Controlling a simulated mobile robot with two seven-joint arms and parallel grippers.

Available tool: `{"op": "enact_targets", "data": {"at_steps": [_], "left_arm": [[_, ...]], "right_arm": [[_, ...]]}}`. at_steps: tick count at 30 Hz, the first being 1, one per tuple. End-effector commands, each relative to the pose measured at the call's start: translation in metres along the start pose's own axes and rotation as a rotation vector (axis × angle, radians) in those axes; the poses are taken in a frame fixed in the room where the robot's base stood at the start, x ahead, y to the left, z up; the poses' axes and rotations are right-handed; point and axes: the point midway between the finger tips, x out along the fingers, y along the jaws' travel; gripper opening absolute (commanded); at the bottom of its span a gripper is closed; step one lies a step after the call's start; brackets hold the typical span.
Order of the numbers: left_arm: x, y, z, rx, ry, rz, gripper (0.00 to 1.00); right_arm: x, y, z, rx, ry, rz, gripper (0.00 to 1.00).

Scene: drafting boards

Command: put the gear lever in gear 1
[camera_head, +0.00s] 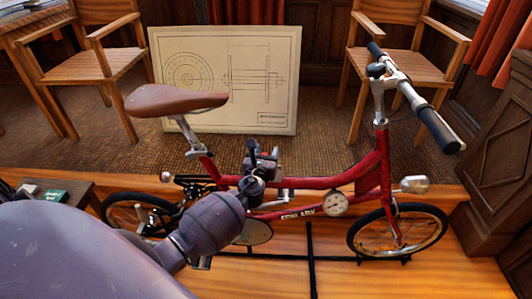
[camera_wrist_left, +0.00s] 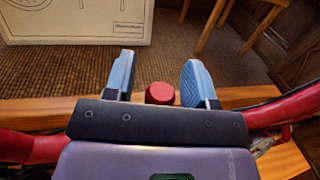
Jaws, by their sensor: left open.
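A red bicycle (camera_head: 371,176) with a brown saddle stands side-on in the head view. In the left wrist view a red round knob (camera_wrist_left: 159,93), which looks like the top of the gear lever, shows between my left fingers. The lever's shaft and its gear marks are hidden. My left gripper (camera_head: 262,158) is over the middle of the frame tube, and my arm covers part of the bicycle. In the left wrist view the left gripper (camera_wrist_left: 159,76) is open, with a blue pad either side of the knob and gaps between. My right gripper is not in view.
A round white dial (camera_head: 335,203) sits low on the frame. A drawing board (camera_head: 282,50) leans behind the bicycle, between two wooden chairs (camera_head: 410,45). A small dark table (camera_head: 75,190) stands at the left.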

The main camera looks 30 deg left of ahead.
Motion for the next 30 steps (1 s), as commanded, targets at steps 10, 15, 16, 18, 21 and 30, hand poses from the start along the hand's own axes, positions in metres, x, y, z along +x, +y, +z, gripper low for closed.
{"op": "enact_targets", "data": {"at_steps": [10,15,16,18,21,30], "left_arm": [[0.0,0.0,0.0,0.0,-0.001,0.0,0.22],[0.0,0.0,0.0,0.0,-0.001,0.0,0.0],[0.0,0.0,0.0,0.0,-0.001,0.0,0.0],[0.0,0.0,0.0,0.0,-0.001,0.0,0.0],[-0.001,0.001,-0.001,-0.009,-0.002,0.0,0.0],[-0.005,0.021,-0.01,-0.211,-0.038,0.0,0.0]], "right_arm": [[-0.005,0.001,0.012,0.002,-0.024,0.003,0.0],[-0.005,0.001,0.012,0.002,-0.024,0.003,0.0],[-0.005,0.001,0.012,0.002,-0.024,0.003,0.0],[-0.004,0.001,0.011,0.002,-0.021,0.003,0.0],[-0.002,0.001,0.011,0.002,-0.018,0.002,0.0],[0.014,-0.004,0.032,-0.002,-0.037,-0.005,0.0]]}}
